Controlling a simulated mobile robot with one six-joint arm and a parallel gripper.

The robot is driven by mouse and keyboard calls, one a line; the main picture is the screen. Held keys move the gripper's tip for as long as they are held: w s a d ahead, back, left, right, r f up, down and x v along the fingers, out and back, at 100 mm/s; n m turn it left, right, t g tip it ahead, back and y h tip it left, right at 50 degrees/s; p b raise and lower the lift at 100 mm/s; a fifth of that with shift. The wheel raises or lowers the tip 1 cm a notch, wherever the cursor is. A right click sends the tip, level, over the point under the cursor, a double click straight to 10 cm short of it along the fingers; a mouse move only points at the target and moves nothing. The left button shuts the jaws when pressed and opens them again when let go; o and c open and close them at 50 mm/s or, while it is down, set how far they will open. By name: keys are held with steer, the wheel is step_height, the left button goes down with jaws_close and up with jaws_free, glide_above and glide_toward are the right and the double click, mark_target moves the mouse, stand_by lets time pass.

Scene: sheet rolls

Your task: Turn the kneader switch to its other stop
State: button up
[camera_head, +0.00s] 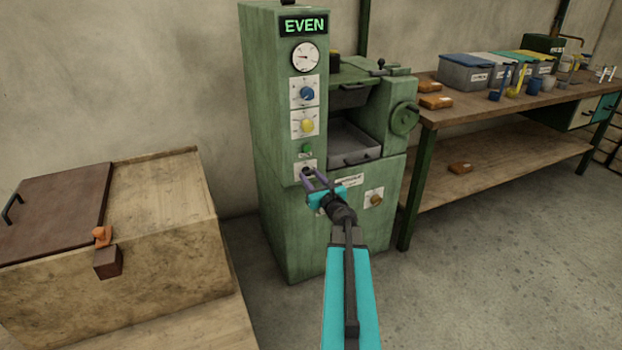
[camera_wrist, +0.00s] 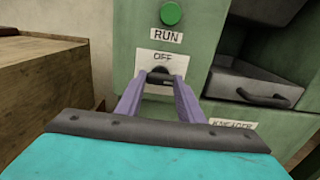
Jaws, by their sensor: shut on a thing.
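The kneader (camera_head: 272,170) is a tall green machine with a lit display reading "EVEN". Its black switch (camera_wrist: 160,73) sits on a white plate marked "OFF" in the wrist view, below a green button (camera_wrist: 171,14) labelled "RUN". My gripper (camera_head: 306,178) reaches the lower front of the machine's column, and its purple fingers are shut on the switch in the wrist view (camera_wrist: 160,82). The fingers hide part of the switch, and I cannot tell clearly which way it points.
Above the switch are a yellow knob (camera_head: 307,126), a blue knob (camera_head: 307,93) and a gauge (camera_head: 305,57). A metal drawer (camera_wrist: 255,85) is right of the switch. A wooden chest (camera_head: 160,245) stands left; a workbench (camera_head: 465,112) with bins stands right.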

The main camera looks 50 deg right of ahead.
steer(key=shift+f+n+b, duration=0.15)
steer(key=shift+n+b, duration=0.25)
steer(key=shift+b, duration=0.25)
steer(key=n+b, duration=1.6)
steer(key=b, duration=0.4)
steer(key=shift+n, duration=0.4)
steer(key=o, duration=1.1)
steer(key=shift+c, duration=0.2)
steer(key=shift+s, duration=0.1)
